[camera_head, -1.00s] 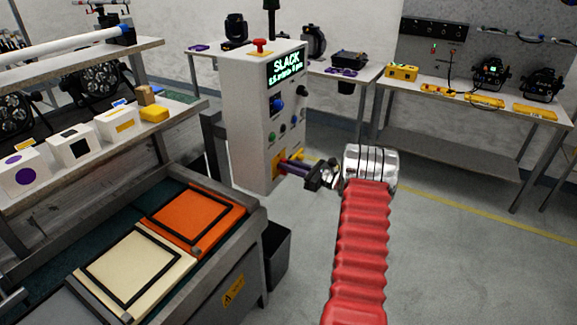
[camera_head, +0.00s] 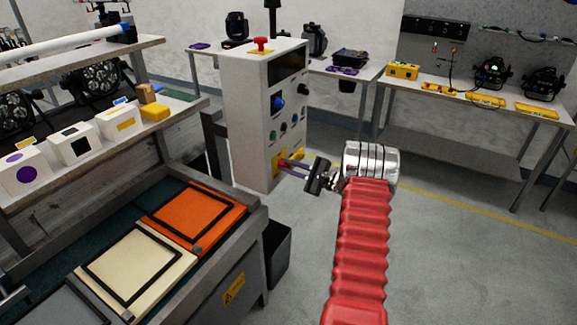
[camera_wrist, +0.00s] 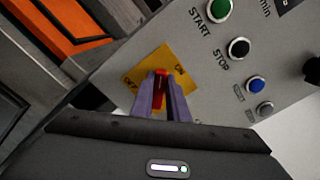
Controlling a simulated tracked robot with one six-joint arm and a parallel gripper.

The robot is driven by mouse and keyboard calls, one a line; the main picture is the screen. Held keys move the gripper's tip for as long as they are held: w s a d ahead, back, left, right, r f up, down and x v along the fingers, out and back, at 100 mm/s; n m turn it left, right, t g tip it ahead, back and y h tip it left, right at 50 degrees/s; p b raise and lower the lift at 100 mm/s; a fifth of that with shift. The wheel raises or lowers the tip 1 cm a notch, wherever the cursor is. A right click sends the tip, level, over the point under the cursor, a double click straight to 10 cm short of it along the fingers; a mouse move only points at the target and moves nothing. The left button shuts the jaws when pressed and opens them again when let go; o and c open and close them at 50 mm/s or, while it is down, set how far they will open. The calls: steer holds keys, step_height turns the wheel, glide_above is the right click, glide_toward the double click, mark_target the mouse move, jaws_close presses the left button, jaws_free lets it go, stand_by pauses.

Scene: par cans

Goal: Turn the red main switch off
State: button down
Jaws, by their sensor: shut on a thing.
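The red main switch (camera_wrist: 160,87) is a narrow red handle on a yellow plate (camera_wrist: 138,72) on the front of a grey control cabinet (camera_head: 247,125). My gripper (camera_wrist: 158,92) is shut on the handle, with one purple finger on either side of it. In the head view my gripper (camera_head: 283,163) reaches the plate low on the cabinet front. The cabinet's display (camera_head: 287,66) is dark.
Above the switch are the green START button (camera_wrist: 217,8), the black STOP button (camera_wrist: 238,47) and a blue button (camera_wrist: 256,84). A red mushroom button (camera_head: 261,43) tops the cabinet. A workbench with an orange panel (camera_head: 190,216) stands at left. Open floor lies right.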

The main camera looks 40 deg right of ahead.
steer(key=n, duration=0.3)
steer(key=f+n, duration=0.1)
steer(key=n, duration=0.5)
steer(key=shift+s+a+f, duration=0.2)
steer(key=shift+a+f, duration=0.05)
steer(key=shift+a, duration=0.05)
steer(key=shift+f, duration=0.1)
steer(key=c, duration=1.7)
jaws_free()
steer(key=shift+r, duration=0.2)
steer(key=v, duration=1.3)
steer(key=shift+s, duration=0.35)
